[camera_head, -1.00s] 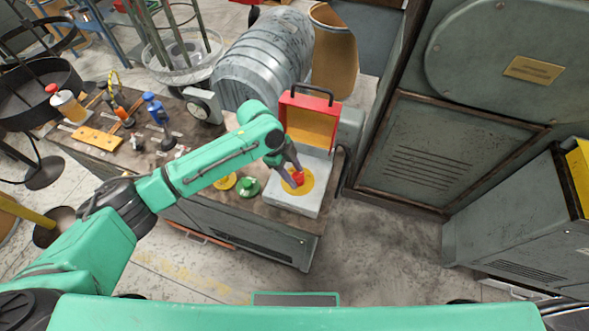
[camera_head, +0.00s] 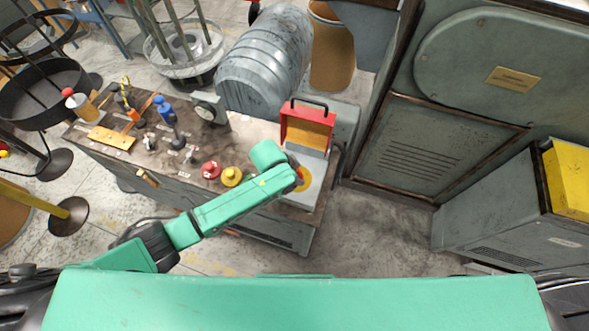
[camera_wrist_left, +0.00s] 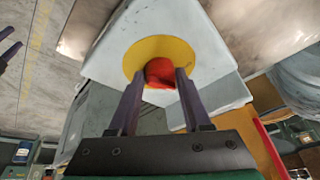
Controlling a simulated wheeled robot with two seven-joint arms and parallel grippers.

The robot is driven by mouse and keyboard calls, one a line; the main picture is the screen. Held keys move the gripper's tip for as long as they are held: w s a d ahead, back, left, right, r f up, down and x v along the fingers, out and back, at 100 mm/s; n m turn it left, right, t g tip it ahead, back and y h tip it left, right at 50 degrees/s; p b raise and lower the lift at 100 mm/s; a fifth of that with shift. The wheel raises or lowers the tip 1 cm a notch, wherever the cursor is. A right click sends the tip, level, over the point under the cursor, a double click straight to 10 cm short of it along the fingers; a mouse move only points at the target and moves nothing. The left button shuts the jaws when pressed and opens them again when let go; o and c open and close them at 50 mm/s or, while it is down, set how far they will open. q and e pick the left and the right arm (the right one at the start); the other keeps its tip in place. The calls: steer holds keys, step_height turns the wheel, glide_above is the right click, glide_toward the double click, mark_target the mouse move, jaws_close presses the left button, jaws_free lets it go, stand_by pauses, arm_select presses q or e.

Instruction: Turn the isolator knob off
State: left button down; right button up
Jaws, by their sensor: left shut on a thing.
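The isolator is a pale grey box (camera_head: 313,167) on the right end of the bench, with a yellow disc on its face. In the left wrist view, the red knob (camera_wrist_left: 160,73) stands in the middle of the yellow disc (camera_wrist_left: 190,54). My left gripper (camera_wrist_left: 164,76) has one finger on each side of the knob and is shut on it. The fingers cover the knob's sides, so I cannot tell which way it points. In the head view, my left arm hides the gripper and most of the knob. My right gripper is not in view.
A large grey cabinet (camera_head: 427,143) stands right.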

arm_select(q)
steer(key=n, duration=0.2)
steer(key=shift+d+r+n+t+y+p, duration=0.15)
steer(key=shift+d+n+t+y+p, duration=0.05)
steer(key=shift+n+t+y+p, duration=0.2)
steer(key=shift+n+t+y, duration=0.3)
steer(key=shift+n+y, duration=0.2)
steer(key=shift+n, duration=0.9)
steer(key=shift+c, duration=1.8)
jaws_free()
steer(key=shift+s, duration=0.1)
